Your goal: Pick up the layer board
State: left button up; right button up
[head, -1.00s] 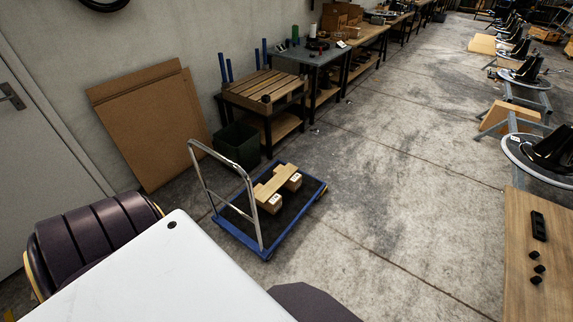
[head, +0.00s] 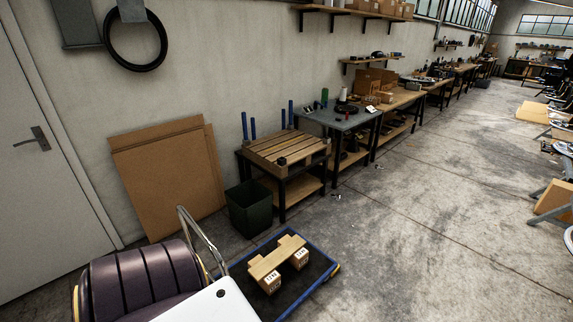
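Two large flat brown boards (head: 167,182) lean upright against the wall beside the door, one overlapping the other. Neither of my grippers is in view. Nothing is seen touching the boards.
A dark green bin (head: 250,208) stands right of the leaning boards. A wooden pallet (head: 284,150) lies on a low black-framed table beyond it. The cart's metal handle (head: 203,243) rises in front of the boards. Open concrete floor (head: 430,215) lies to the right.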

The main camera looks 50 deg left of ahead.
aim_at(260, 270)
jog(key=i+u, duration=0.2)
jog(key=i, duration=0.2)
jog(key=i+l+u, duration=0.15)
jog(key=i, duration=0.25)
jog(key=i+l+u, duration=0.1)
jog(key=i+u, duration=0.35)
jog(key=i+l+u, duration=0.15)
jog(key=u, duration=0.3)
jog(key=i+l+u, duration=0.3)
jog(key=u, duration=0.15)
jog(key=i+l+u, duration=0.25)
jog(key=l+u, duration=0.2)
jog(key=i+l+u, duration=0.15)
jog(key=l+u, duration=0.15)
jog(key=i+l+u, duration=0.15)
jog(key=l+u, duration=0.15)
jog(key=i+l+u, duration=0.1)
jog(key=l+u, duration=0.2)
jog(key=l, duration=0.15)
